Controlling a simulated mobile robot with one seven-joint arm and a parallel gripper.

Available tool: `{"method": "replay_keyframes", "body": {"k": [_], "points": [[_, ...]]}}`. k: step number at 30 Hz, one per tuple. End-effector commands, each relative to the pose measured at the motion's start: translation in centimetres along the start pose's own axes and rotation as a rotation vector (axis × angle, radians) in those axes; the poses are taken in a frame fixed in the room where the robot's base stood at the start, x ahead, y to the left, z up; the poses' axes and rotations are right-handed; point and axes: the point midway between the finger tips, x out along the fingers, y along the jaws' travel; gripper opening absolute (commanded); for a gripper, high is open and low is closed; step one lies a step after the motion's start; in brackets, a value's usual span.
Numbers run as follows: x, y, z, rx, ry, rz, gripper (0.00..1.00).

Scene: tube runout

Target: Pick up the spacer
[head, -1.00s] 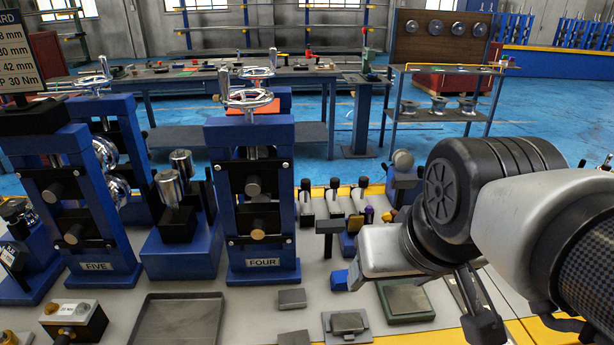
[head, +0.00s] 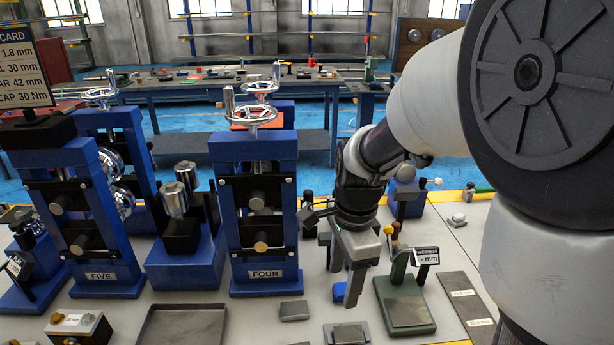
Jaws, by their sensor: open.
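I cannot tell for sure which part is the spacer. My gripper (head: 346,282) points down over the bench, to the right of the stand marked FOUR (head: 264,274). Its two fingers are apart, with nothing visible held between them. A blue piece (head: 339,293) shows beside and partly behind the fingers. The grey blocks are nearer the camera than the fingertips, and apart from them.
A green thickness gauge (head: 422,327) with a small display stands right of my gripper. Flat labelled plates (head: 467,292) lie farther right. An empty grey tray (head: 146,335) lies front left. Stand FIVE (head: 101,276) is at left. My arm covers the right side.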

Motion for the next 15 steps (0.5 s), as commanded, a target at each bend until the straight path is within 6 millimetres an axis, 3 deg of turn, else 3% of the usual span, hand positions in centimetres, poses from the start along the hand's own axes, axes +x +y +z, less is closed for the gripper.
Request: {"method": "replay_keyframes", "body": {"k": [6, 15], "points": [[2.7, -1.0, -0.1, 0.177, 0.033, 0.05, 0.58], [8.7, -0.7, -0.3, 0.186, 0.034, 0.054, 0.58]]}}
